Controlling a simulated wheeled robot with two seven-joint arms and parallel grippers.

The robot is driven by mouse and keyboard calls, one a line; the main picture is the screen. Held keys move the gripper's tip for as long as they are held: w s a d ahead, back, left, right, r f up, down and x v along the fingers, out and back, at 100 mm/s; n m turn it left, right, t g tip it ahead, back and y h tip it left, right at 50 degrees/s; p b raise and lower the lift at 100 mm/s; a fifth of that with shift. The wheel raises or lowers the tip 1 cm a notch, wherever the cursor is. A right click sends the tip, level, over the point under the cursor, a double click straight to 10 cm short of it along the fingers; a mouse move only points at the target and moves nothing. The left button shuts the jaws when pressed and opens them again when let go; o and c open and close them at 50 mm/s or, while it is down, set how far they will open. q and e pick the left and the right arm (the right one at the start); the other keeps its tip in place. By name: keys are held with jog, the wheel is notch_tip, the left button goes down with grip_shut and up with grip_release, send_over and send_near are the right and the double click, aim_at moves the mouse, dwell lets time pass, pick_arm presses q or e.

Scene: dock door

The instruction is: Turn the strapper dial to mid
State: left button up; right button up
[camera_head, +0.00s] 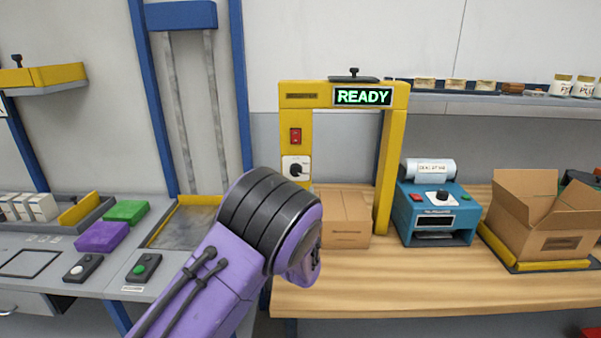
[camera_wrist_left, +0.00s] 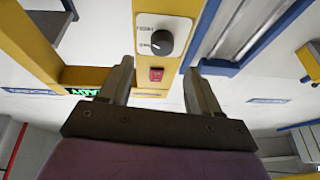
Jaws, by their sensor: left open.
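The strapper is a yellow arch (camera_head: 392,160) standing on the wooden bench, with a lit green READY display (camera_head: 363,96). Its dial (camera_head: 296,169) is a black round knob on a white plate on the left post, below a red switch (camera_head: 296,136). In the left wrist view the scene is upside down; the dial (camera_wrist_left: 162,42) lies just beyond my fingertips, above the red switch (camera_wrist_left: 156,74). My left gripper (camera_wrist_left: 157,66) is open and empty, its fingers apart. In the head view its fingers are hidden behind my purple wrist. The dial's labels are too small to read.
A closed carton (camera_head: 343,217) sits inside the arch. A blue sealing machine (camera_head: 436,214) and an open carton (camera_head: 530,210) stand to the right. Purple (camera_head: 102,237) and green (camera_head: 126,211) blocks lie on the grey counter at left. The bench front is clear.

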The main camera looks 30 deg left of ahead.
aim_at(296, 172)
pick_arm(q)
jog(key=shift+w+a+r+p, duration=0.65)
jog(key=shift+w+a+r, duration=0.4)
jog(key=shift+a+r, duration=0.15)
jog(key=w, duration=0.1)
jog(key=w+a, duration=0.1)
jog(key=w, duration=0.1)
jog(key=shift+w+a+p, duration=0.2)
jog(key=shift+p, duration=0.15)
jog(key=shift+s+r, duration=0.2)
jog(key=shift+s, duration=0.15)
jog(key=shift+c, duration=0.3)
jog(key=shift+w, duration=0.1)
jog(key=c, duration=1)
jog(key=shift+o, duration=0.2)
jog(key=shift+f, duration=0.1)
pick_arm(e)
notch_tip(296, 172, up, 3)
jog(key=shift+s+f, duration=0.1)
jog(key=shift+f, duration=0.1)
